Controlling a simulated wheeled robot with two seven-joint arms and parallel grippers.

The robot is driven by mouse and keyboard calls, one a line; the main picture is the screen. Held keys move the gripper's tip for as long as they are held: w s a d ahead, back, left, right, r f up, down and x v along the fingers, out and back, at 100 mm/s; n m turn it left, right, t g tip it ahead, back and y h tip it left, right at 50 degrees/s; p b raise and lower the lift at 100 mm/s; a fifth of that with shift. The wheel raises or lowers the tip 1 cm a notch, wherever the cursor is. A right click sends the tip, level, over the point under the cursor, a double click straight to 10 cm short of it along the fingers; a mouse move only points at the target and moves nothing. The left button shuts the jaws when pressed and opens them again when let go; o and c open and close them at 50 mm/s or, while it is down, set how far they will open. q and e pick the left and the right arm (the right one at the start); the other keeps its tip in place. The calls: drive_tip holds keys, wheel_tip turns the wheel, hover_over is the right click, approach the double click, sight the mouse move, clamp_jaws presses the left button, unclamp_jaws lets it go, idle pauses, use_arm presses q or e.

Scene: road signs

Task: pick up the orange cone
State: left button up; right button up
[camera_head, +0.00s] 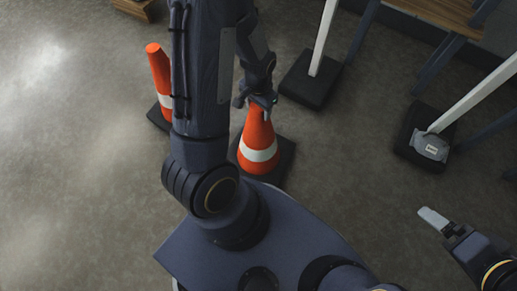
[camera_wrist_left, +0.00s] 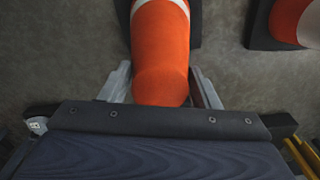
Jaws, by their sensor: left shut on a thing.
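An orange cone (camera_head: 257,138) with a white band and a dark square base stands upright just in front of my base. My left gripper (camera_head: 263,101) is at its top from above, shut on it. In the left wrist view the same cone (camera_wrist_left: 160,55) sits between the two grey fingers (camera_wrist_left: 162,84). A second orange cone (camera_head: 159,72) stands to the left, partly hidden behind my left arm; an orange cone also shows at the top right of the left wrist view (camera_wrist_left: 292,18). My right gripper (camera_head: 440,222) is at the lower right, away from the cones.
A white post on a dark base (camera_head: 312,80) stands just right of the held cone. Another white post with a dark base (camera_head: 413,128) stands farther right. A wooden bench (camera_head: 440,12) is at the top right. The floor at left is clear.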

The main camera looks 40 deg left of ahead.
use_arm(q)
clamp_jaws()
drive_tip(key=shift+r, duration=0.2)
use_arm(e)
drive_tip(key=shift+r, duration=0.15)
